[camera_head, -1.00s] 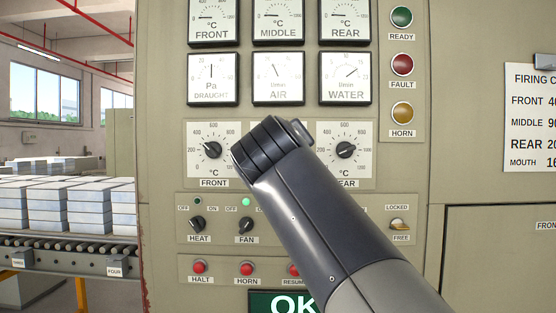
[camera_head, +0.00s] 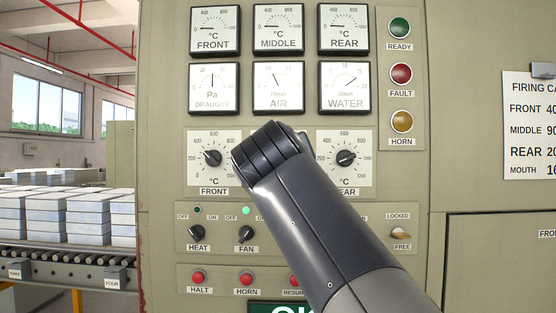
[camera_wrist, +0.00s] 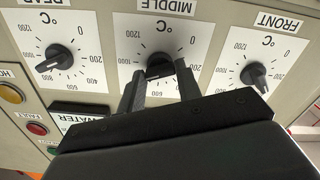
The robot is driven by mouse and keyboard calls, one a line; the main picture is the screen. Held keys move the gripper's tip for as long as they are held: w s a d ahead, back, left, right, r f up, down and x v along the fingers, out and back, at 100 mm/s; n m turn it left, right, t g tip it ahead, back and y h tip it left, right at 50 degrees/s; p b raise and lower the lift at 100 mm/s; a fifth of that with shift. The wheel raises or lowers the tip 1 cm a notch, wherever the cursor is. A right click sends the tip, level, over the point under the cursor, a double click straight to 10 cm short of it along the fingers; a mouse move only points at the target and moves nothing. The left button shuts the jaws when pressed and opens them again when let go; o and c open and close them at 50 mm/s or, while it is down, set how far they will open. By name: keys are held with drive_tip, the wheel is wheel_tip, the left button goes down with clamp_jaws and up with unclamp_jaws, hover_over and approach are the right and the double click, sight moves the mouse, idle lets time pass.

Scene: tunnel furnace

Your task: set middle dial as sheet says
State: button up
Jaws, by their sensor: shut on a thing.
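The middle dial (camera_wrist: 158,65) has a dark knob on a white scale and shows upside down in the wrist view. My gripper (camera_wrist: 160,74) has its two dark fingers on either side of this knob, shut on it. The pointer's exact reading is hidden by the fingers. In the head view my arm and wrist cover the middle dial. The firing sheet (camera_head: 535,125) hangs at the right. Its middle line begins with "90", and the rest is cut off by the picture's edge.
The front dial (camera_head: 212,158) and rear dial (camera_head: 346,157) flank the middle one. A conveyor (camera_head: 75,262) with stacked blocks is at the left.

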drive_tip(key=o, duration=1)
drive_tip(key=s, duration=0.5)
drive_tip(key=s+b, duration=0.1)
drive_tip(key=s, duration=0.4)
drive_tip(key=shift+s+a+b, duration=0.2)
drive_tip(key=shift+s+b, duration=0.1)
drive_tip(key=shift+s, duration=0.05)
drive_tip(key=w+p, duration=0.1)
drive_tip(key=w, duration=0.9)
drive_tip(key=shift+w+d+p, duration=0.2)
drive_tip(key=shift+w+p, duration=0.15)
